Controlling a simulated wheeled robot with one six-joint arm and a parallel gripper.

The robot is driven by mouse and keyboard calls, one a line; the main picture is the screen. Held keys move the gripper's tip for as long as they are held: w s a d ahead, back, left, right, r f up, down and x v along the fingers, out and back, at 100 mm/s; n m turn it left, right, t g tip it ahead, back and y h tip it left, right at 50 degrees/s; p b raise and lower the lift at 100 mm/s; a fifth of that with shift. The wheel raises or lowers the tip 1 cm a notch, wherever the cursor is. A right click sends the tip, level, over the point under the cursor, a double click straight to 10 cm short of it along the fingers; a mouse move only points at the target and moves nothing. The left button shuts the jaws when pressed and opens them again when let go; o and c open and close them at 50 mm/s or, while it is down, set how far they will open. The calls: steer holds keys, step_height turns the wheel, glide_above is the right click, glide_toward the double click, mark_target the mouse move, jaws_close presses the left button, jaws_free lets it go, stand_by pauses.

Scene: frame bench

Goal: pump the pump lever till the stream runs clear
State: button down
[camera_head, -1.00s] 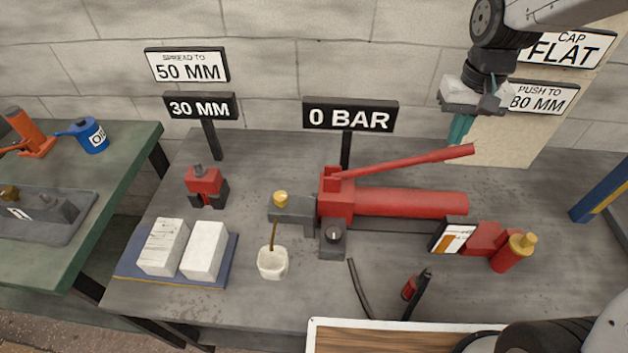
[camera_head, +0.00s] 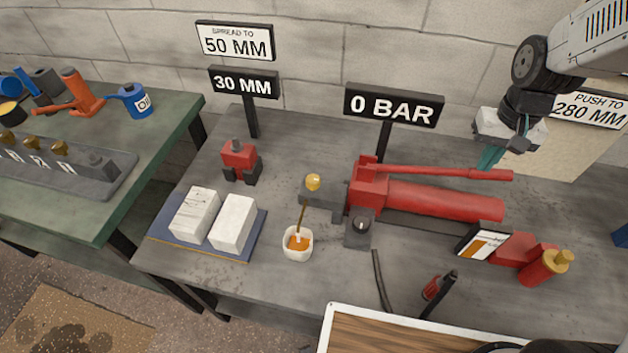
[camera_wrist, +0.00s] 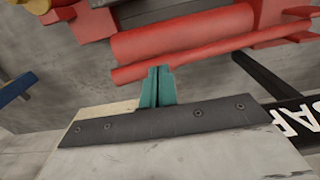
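The red pump (camera_head: 440,203) lies on the grey bench. Its red pump lever (camera_head: 440,172) is low, nearly level above the cylinder. My gripper (camera_head: 488,160) is over the lever's right end, with its teal fingers pointing down at it; they look in contact or very close. In the wrist view the two fingers (camera_wrist: 156,85) are together, with their tips at the lever bar (camera_wrist: 190,55). A thin brownish stream (camera_head: 302,216) falls from the block under the brass knob (camera_head: 313,182) into a white cup (camera_head: 297,256), which holds orange-brown fluid (camera_head: 299,242).
A sign (camera_head: 394,106) reads 0 BAR. A red spreader (camera_head: 240,160) and two white blocks (camera_head: 232,222) on a blue plate are to the left. A red ram with brass tip (camera_head: 545,265) and an orange-white card (camera_head: 481,243) are at the right. A green bench (camera_head: 95,185) stands left.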

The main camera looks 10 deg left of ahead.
step_height(320, 180, down, 4)
step_height(320, 180, up, 8)
steer(key=shift+r, duration=0.1)
stand_by(0.6)
stand_by(0.5)
step_height(320, 180, down, 8)
steer(key=shift+f, duration=0.15)
steer(key=shift+r, duration=4.15)
steer(key=shift+f, duration=0.1)
steer(key=shift+d, duration=0.1)
steer(key=shift+r, duration=0.2)
